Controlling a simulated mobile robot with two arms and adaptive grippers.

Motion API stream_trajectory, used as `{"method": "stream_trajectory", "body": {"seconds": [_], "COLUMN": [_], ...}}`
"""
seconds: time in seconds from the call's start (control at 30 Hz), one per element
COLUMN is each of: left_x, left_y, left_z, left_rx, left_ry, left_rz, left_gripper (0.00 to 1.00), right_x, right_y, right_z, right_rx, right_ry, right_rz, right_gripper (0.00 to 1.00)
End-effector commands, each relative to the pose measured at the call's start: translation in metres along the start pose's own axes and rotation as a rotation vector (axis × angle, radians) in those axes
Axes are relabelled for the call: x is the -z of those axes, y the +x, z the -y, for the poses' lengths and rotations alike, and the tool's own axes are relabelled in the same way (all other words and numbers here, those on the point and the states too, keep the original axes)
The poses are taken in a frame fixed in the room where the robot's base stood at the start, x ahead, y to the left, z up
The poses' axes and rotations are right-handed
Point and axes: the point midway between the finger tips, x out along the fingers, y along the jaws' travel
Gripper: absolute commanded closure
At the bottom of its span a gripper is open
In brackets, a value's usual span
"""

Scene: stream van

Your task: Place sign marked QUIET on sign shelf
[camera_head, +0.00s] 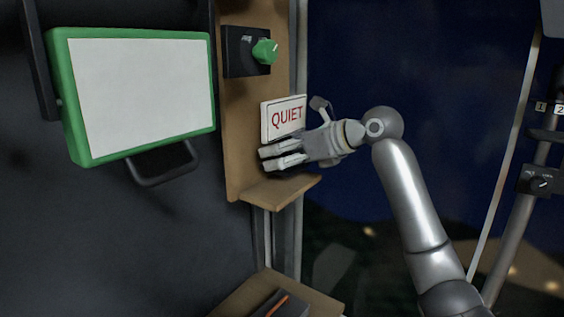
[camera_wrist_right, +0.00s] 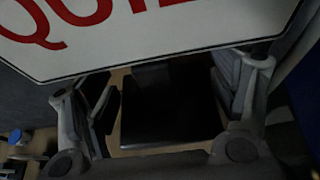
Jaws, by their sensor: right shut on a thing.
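The sign marked QUIET (camera_head: 283,117) is a white plate with red letters, upright in front of the wooden panel. My right gripper (camera_head: 279,157) is shut on it, with its fingers at the lower part of the sign. In the right wrist view the sign's face (camera_wrist_right: 150,40) fills the top, and the gripper's fingers (camera_wrist_right: 165,105) stand on either side of a dark block below it. The sign shelf (camera_head: 280,191) is a small wooden ledge just below the gripper. The gripper hides the sign's lower end, so I cannot tell if it touches the shelf. My left gripper is not in view.
A green-framed white screen (camera_head: 145,95) hangs at the left. A black switch box with a green knob (camera_head: 264,52) sits on the panel above the sign. A lower wooden surface (camera_head: 265,290) holds a dark object with an orange strip.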

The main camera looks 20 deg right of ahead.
Motion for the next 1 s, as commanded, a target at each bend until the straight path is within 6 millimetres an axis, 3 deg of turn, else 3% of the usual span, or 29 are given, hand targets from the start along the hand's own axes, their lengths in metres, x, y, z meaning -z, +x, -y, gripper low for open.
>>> {"method": "stream_trajectory", "body": {"seconds": [0.27, 0.4, 0.8, 0.83, 1.0], "left_x": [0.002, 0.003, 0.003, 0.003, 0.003], "left_y": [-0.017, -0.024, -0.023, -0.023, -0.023], "left_z": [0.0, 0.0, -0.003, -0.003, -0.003], "left_rx": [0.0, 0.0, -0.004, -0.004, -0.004], "left_ry": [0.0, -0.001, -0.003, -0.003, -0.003], "left_rz": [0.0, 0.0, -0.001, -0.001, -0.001], "left_gripper": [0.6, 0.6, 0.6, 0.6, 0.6], "right_x": [0.026, 0.029, 0.034, 0.034, 0.034], "right_y": [0.01, 0.015, 0.018, 0.018, 0.018], "right_z": [-0.001, -0.001, -0.001, -0.001, -0.001], "right_rx": [-0.002, -0.001, -0.002, -0.001, -0.001], "right_ry": [0.002, 0.0, 0.001, 0.001, 0.001], "right_rz": [-0.003, 0.0, 0.0, -0.001, -0.001], "right_gripper": [0.47, 0.47, 0.47, 0.18, 0.0]}}
